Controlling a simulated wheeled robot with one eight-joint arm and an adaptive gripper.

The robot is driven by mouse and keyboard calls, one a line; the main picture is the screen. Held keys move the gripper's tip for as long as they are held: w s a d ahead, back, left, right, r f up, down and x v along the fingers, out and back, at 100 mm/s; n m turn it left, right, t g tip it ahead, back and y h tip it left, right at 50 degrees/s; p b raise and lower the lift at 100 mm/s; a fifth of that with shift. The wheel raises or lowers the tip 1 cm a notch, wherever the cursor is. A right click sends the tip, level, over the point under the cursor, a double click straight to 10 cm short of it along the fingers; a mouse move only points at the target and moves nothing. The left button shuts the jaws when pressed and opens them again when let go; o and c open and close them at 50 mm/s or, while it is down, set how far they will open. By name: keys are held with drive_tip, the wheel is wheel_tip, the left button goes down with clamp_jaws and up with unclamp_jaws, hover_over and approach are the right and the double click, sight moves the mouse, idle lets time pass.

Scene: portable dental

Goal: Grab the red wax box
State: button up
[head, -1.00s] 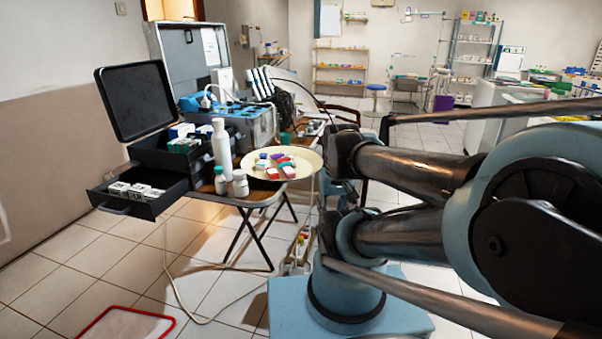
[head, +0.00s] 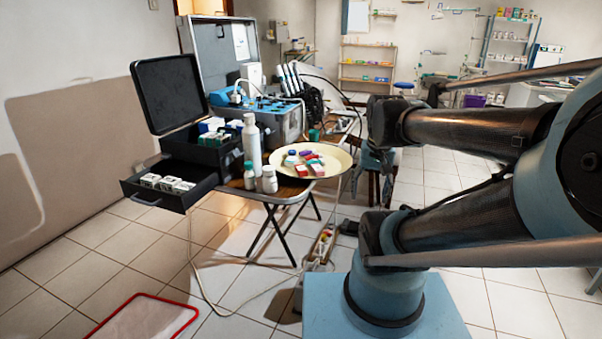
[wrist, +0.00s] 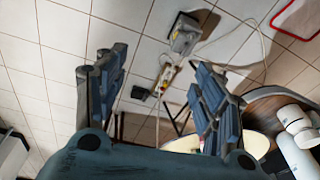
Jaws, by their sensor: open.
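Small boxes with red faces lie on a round cream plate (head: 341,160) in the head view. One red-and-white box (head: 316,169) is at the plate's front right, with another red-marked box (head: 301,171) just left of it. I cannot read which is the wax box. My gripper (wrist: 153,82) is open and empty in the wrist view, its fingers wide apart above the floor. The plate's rim (wrist: 256,144) shows there at lower right, partly behind the right finger; the boxes are hidden in that view. In the head view I cannot make out my gripper.
The plate sits on a folding table (head: 283,192) by a white bottle (head: 252,145), two small bottles and a black case with an open drawer (head: 170,190). A power strip (head: 322,243) and cables lie on the floor. A red-edged mat (head: 145,318) lies front left.

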drive_tip(key=w+a+r+m, duration=0.4)
drive_tip(key=w+r, duration=0.3)
drive_tip(key=w, duration=0.2)
wheel_tip(320, 180, up, 4)
drive_tip(key=m+g, duration=0.2)
drive_tip(key=m, duration=0.6)
hover_over(304, 167)
wheel_tip(304, 167, down, 17)
drive_tip(key=shift+r, duration=0.15)
drive_tip(key=shift+c, duration=0.3)
drive_tip(key=c, duration=0.5)
